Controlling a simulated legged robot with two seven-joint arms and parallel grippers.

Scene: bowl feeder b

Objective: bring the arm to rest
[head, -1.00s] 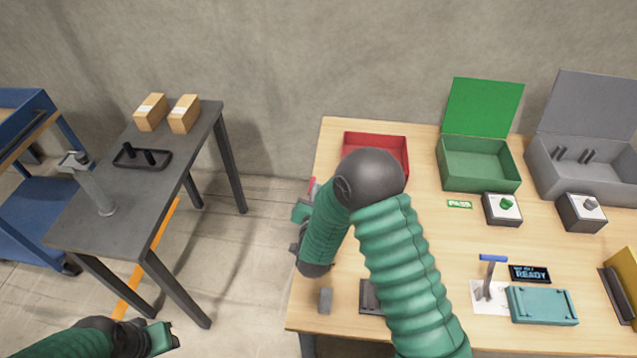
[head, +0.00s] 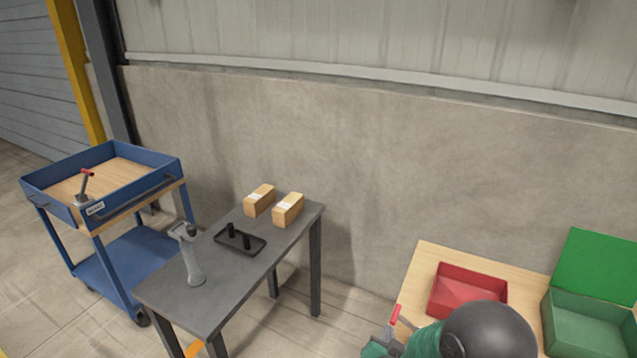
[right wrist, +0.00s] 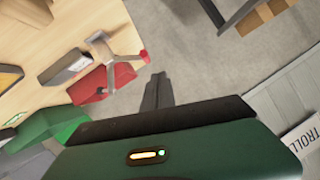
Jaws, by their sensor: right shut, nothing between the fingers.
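My right arm enters the head view at the bottom right. Its dark round joint and green sleeve cover the near part of the table there. Only a green piece of my right gripper shows at the bottom edge, left of the red bin (head: 455,286). In the right wrist view my right gripper (right wrist: 157,92) has its dark fingers together, with nothing between them, and bare floor shows beyond the tips. My left gripper is not in view.
A red-handled lever (head: 395,315) stands by the wooden table's left edge; in the wrist view its grey stand (right wrist: 106,52) is close to the fingers. A green bin (head: 590,325) is at right. A grey table (head: 225,290) and blue cart (head: 140,245) stand left.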

